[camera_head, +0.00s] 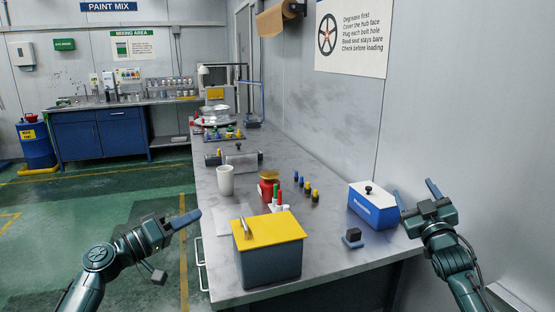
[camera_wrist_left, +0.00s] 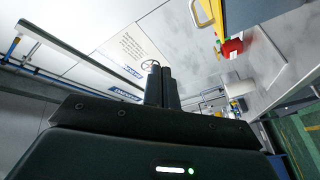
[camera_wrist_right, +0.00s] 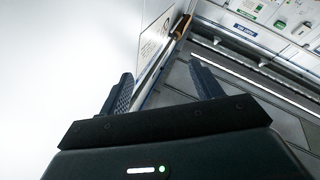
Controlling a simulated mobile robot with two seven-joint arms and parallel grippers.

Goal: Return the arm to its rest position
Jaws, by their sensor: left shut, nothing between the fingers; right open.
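My left gripper (camera_head: 184,220) is at the left of the workbench (camera_head: 240,285), over the floor beside its left edge. In the left wrist view its two fingers (camera_wrist_left: 162,88) are together with nothing between them. My right gripper (camera_head: 418,198) is at the right end of the bench, close to the wall and beside the blue and white box (camera_head: 373,203). In the right wrist view its fingers (camera_wrist_right: 160,90) stand wide apart and nothing is between them. I cannot tell whether it touches the box.
A grey bin with a yellow lid (camera_head: 268,228) stands at the bench's near edge. Behind it are a white cup (camera_head: 225,180), a red container (camera_head: 267,190) and several coloured plugs (camera_head: 307,190). A small dark block (camera_head: 352,238) lies near the box. Floor left of the bench is clear.

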